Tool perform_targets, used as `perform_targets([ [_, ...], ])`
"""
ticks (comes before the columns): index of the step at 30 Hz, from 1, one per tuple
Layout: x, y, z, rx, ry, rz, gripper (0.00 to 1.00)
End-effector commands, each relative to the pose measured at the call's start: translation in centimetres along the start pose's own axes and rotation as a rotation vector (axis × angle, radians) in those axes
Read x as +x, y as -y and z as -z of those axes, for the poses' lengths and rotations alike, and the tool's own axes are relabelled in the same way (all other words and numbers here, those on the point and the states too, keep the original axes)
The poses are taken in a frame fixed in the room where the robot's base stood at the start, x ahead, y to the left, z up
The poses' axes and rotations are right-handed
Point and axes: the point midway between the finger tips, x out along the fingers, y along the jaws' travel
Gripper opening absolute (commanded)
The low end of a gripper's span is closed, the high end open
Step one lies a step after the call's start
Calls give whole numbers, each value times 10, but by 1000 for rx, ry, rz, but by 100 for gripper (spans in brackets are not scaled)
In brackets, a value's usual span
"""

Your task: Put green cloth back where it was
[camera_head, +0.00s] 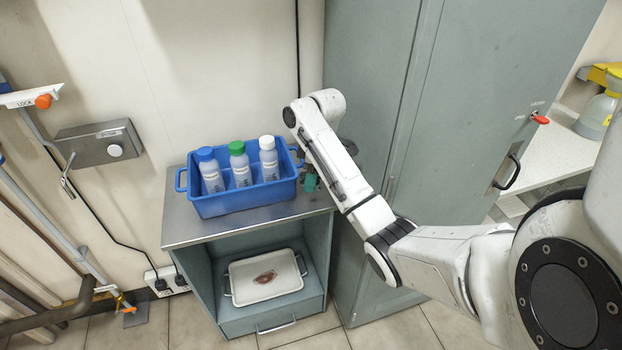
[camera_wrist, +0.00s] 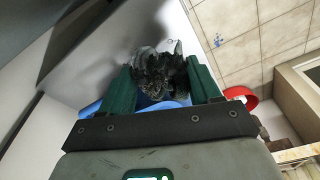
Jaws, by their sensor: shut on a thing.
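My gripper (camera_head: 311,181) is at the right end of the blue crate, over the right part of the grey cabinet top. In the wrist view its two dark green fingers (camera_wrist: 162,78) are on either side of a dark, crumpled, cloth-like thing (camera_wrist: 158,70), and are shut on it. It looks nearly black and grey there, so I cannot tell whether it is the green cloth. In the head view a small green patch shows below the wrist, and I cannot separate finger from cloth. No other green cloth is in view.
The blue crate (camera_head: 250,200) holds three bottles, capped blue (camera_head: 211,172), green (camera_head: 240,165) and white (camera_head: 269,160). A white tray (camera_head: 235,290) with a reddish-brown item sits on the shelf below. A tall grey-green cabinet (camera_head: 450,130) stands close on the right.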

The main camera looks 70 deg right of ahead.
Motion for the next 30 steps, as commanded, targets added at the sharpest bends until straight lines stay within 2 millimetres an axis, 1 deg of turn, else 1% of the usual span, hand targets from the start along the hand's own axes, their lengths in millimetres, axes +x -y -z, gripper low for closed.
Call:
perform_targets([
  [1,-7,6,1,-2,-2,-1,30],
  [4,-23,14,1,1,1,0,30],
  [9,-37,26,2,1,1,0,30],
  [10,-40,28,2,1,1,1,30],
  [21,-64,84,0,0,0,2,30],
  [24,-68,96,-1,1,-1,2,30],
  [30,-72,112,-2,0,0,1,30],
])
